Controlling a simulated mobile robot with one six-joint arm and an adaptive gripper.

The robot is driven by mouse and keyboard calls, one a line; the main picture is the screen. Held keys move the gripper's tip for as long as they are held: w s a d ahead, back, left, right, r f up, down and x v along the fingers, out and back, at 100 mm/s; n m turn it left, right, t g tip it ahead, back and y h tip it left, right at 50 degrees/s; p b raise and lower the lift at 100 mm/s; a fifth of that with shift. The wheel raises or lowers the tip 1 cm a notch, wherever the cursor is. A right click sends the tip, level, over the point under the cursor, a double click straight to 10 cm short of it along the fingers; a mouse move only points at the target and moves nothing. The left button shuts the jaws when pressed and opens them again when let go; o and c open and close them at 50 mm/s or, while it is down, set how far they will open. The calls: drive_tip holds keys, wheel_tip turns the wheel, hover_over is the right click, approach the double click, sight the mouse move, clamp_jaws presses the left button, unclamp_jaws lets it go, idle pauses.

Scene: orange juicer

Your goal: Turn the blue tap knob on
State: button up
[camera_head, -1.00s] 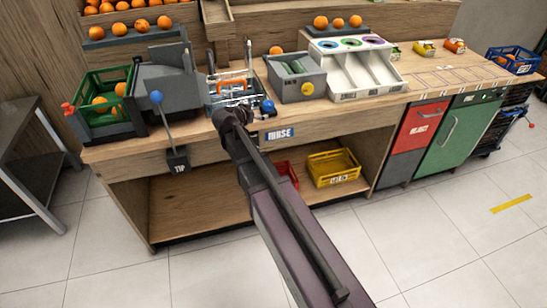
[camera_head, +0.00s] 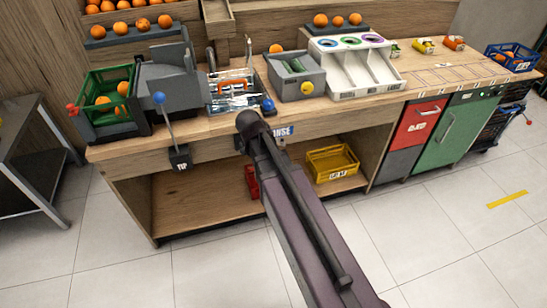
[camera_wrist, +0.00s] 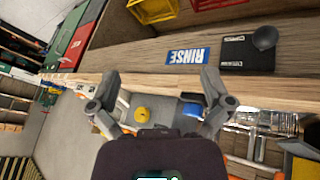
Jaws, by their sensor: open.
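The blue tap knob (camera_head: 267,104) sits at the front right of the sink on the counter, just beyond the end of my arm. In the wrist view a blue knob (camera_wrist: 191,109) shows between my fingers, close to the right finger and partly behind it. My gripper (camera_wrist: 158,95) is open and empty, with its fingers spread wide near the wooden counter edge. I cannot tell whether the right finger touches the knob. In the head view my gripper is hidden behind my own arm.
The RINSE sign (camera_wrist: 188,56) is on the counter front, with a black plate and ball (camera_wrist: 248,52) beside it. A grey bin with a yellow knob (camera_head: 306,88) stands to the right. The blue-ball TIP lever (camera_head: 158,98) is left.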

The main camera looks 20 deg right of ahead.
drive_tip(key=s+a+n+g+y+p, duration=0.1)
drive_tip(key=s+n+y, duration=0.1)
drive_tip(key=s, duration=0.4)
drive_tip(key=shift+s+a+f+g+y, duration=0.2)
drive_tip(key=shift+s+g+y, duration=0.1)
drive_tip(key=shift+s+g, duration=0.1)
drive_tip(key=shift+s+n+p, duration=0.1)
drive_tip(key=shift+n+p, duration=0.2)
drive_tip(key=s+a+r+n+g+y+p, duration=0.1)
drive_tip(key=s+a+n+y, duration=0.1)
drive_tip(key=s, duration=0.4)
drive_tip(key=shift+s+a+n+g+y+p, duration=0.2)
drive_tip(key=shift+n+g+y+p, duration=0.1)
drive_tip(key=shift+y+p, duration=0.1)
